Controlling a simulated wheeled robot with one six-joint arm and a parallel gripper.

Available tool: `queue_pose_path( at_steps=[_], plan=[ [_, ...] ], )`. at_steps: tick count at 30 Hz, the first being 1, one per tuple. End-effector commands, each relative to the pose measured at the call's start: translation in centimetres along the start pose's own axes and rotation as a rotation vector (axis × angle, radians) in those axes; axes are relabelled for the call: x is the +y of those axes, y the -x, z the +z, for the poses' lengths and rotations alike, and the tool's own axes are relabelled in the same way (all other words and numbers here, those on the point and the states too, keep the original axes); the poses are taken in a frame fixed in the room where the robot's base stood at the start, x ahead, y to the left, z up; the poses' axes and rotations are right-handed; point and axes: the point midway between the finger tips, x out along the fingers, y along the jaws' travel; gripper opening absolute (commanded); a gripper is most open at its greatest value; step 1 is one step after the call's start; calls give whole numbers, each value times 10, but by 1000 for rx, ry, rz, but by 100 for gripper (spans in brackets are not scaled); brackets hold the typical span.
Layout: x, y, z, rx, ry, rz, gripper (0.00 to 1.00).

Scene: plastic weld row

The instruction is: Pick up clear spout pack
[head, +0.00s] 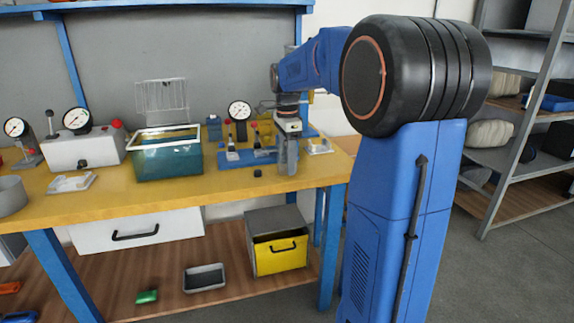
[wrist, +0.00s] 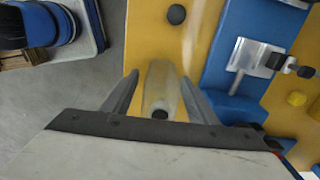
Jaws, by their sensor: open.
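A pale, translucent pack with a dark round end, which looks like the clear spout pack (wrist: 161,82), is between the two fingers of my gripper (wrist: 159,98) in the wrist view. The fingers stand apart on either side of it, with small gaps showing. In the head view my gripper (head: 288,158) points down at the front right of the yellow bench top, and the pack cannot be made out clearly between the fingers.
A blue clamp fixture (head: 250,156) stands left of my gripper, with a small black knob (head: 258,173) before it. A teal tank (head: 166,158) and a gauge box (head: 84,150) are farther left. A pale item on a small tray (head: 320,147) lies right. Bench top (head: 215,190) in front is clear.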

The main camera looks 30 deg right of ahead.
Motion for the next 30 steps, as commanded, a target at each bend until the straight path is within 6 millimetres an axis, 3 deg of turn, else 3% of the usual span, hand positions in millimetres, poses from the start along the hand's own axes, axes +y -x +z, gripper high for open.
queue_pose_path(
  at_steps=[8, 13, 14, 23, 30],
  plan=[
    [0, -2, 0, 0, 0, -1, 51],
    [0, -2, 0, 0, 0, -1, 10],
    [0, -2, 0, 0, 0, -1, 9],
    [0, 1, 0, 0, 0, -2, 9],
    [-1, 33, 0, 0, 0, -5, 9]
  ],
)
